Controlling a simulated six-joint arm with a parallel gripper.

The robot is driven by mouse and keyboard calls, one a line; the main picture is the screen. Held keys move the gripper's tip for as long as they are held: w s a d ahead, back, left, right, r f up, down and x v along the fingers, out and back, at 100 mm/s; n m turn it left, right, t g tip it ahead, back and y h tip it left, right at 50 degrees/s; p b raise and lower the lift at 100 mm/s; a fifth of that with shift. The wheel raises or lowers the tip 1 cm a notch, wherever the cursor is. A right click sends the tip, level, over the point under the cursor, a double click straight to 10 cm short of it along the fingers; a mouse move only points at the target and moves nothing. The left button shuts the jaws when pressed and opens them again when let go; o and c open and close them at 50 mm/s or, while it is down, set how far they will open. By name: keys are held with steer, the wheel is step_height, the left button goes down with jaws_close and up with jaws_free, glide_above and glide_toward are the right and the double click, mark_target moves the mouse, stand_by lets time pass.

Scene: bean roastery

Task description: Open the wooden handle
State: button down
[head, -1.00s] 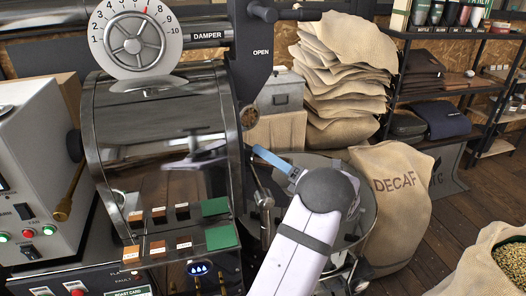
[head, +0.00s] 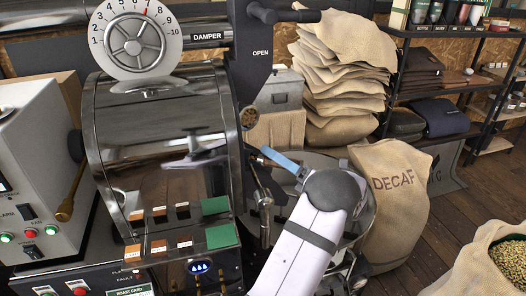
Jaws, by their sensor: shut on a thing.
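My arm comes up from the bottom, bends at a grey joint and ends in a narrow blue part reaching left. My gripper (head: 273,156) is at the tip of this blue part, against the handle and shut on it. The fingers are small and partly hidden, so their exact hold is unclear. A dark metal lever (head: 262,200) hangs just below the handle.
A round metal cooling tray (head: 362,215) lies behind my arm. A DECAF sack (head: 397,200) stands to its right, and a green-bean sack (head: 480,265) is at bottom right. The control box (head: 30,190) is at left. Wooden floor is open between the sacks.

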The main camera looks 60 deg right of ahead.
steer(key=s, duration=0.2)
steer(key=s+d+p, duration=0.1)
steer(key=s, duration=0.4)
steer(key=shift+s+d, duration=0.15)
steer(key=shift+d, duration=0.15)
steer(key=c, duration=1.4)
jaws_free()
steer(key=shift+c, duration=0.2)
steer(key=b+v, duration=0.2)
steer(key=v, duration=0.5)
steer(key=shift+s+a, duration=0.1)
